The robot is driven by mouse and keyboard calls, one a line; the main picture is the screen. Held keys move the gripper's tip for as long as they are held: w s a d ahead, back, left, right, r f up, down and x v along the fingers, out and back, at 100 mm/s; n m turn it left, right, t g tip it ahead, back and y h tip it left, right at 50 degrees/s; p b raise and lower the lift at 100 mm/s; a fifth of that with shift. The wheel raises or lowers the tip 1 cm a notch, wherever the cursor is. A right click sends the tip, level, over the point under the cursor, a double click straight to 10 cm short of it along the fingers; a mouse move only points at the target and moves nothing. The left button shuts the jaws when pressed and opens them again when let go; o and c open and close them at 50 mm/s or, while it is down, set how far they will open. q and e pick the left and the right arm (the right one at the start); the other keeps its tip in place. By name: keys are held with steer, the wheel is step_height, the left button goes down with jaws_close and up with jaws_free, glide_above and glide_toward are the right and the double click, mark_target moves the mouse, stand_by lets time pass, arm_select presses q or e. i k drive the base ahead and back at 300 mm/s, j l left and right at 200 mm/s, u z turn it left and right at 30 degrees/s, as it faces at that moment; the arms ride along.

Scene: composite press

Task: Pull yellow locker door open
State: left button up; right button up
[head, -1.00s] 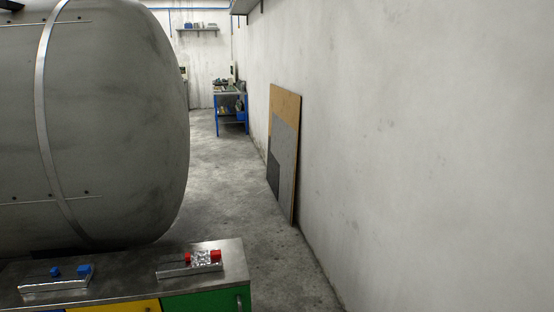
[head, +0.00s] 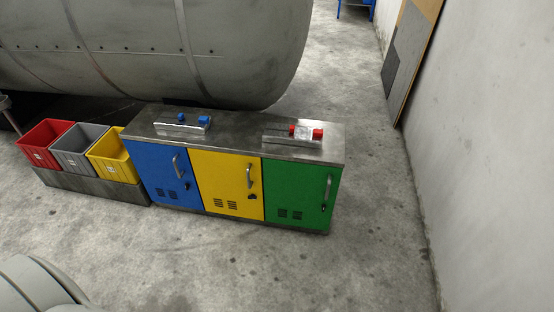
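The yellow locker door (head: 225,180) is the middle one of three doors on a low metal cabinet (head: 240,132). It looks shut. Its curved metal handle (head: 250,176) is near its right edge, with a dark lock below it and vent slots low on the left. A blue door (head: 158,170) is to its left and a green door (head: 295,190) to its right; both look shut. Neither of my grippers shows in the head view.
Red (head: 45,143), grey (head: 80,151) and yellow (head: 110,155) bins stand left of the cabinet. A large grey tank (head: 150,50) is behind it. Boards (head: 410,50) lean on the right wall (head: 500,150). The concrete floor in front (head: 270,270) is clear.

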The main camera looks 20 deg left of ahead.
mark_target(225, 181)
steer(key=u, duration=1.2)
